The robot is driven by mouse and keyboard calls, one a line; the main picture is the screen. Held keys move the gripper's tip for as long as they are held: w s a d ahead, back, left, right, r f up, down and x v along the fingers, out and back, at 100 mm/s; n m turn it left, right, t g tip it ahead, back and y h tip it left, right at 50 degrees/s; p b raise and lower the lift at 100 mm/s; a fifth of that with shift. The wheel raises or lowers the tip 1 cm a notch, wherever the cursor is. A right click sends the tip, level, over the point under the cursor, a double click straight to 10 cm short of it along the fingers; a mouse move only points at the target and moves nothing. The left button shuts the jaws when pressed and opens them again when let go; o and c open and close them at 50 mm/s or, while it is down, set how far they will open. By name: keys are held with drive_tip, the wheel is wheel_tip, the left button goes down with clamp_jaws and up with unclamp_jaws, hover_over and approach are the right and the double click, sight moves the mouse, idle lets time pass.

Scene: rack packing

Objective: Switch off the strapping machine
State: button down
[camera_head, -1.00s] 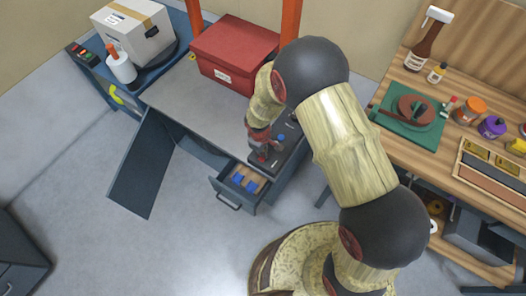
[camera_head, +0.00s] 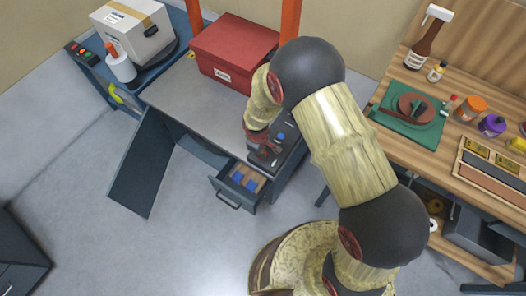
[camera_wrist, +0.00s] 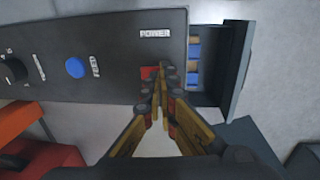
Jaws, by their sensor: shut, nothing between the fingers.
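The strapping machine has a grey top (camera_head: 190,97) with an orange arch (camera_head: 290,22) over it. Its dark control panel (camera_head: 296,140) is at the right end. In the wrist view the panel (camera_wrist: 112,60) carries a black knob (camera_wrist: 14,70), a blue FEED button (camera_wrist: 76,68) and a red switch (camera_wrist: 148,72) beside the POWER label (camera_wrist: 155,33). My gripper (camera_wrist: 161,72) is shut and empty, its fingertips over or beside the red switch and partly hiding it. I cannot tell if they touch. In the head view my gripper (camera_head: 264,152) is at the panel's near end.
An open drawer (camera_head: 240,184) with blue and tan items juts out below the panel. A red box (camera_head: 234,52) stands on the machine top. A cabinet door (camera_head: 146,164) hangs open at front left. A wooden bench (camera_head: 455,150) with tools and bottles stands at right.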

drive_tip(key=shift+s+a+r, duration=0.1)
idle(0.3)
drive_tip(key=shift+r+p, duration=0.25)
drive_tip(key=shift+p, duration=0.1)
wheel_tip(320, 180, up, 13)
drive_tip(key=s+a+p, duration=0.1)
drive_tip(key=p, duration=0.4)
drive_tip(key=shift+s, duration=0.2)
drive_tip(key=shift+w+d+b, duration=0.1)
drive_tip(key=shift+b, duration=0.35)
drive_tip(key=shift+w+d+r+b, duration=0.25)
drive_tip(key=shift+d+r+b, duration=0.2)
drive_tip(key=shift+b, duration=0.8)
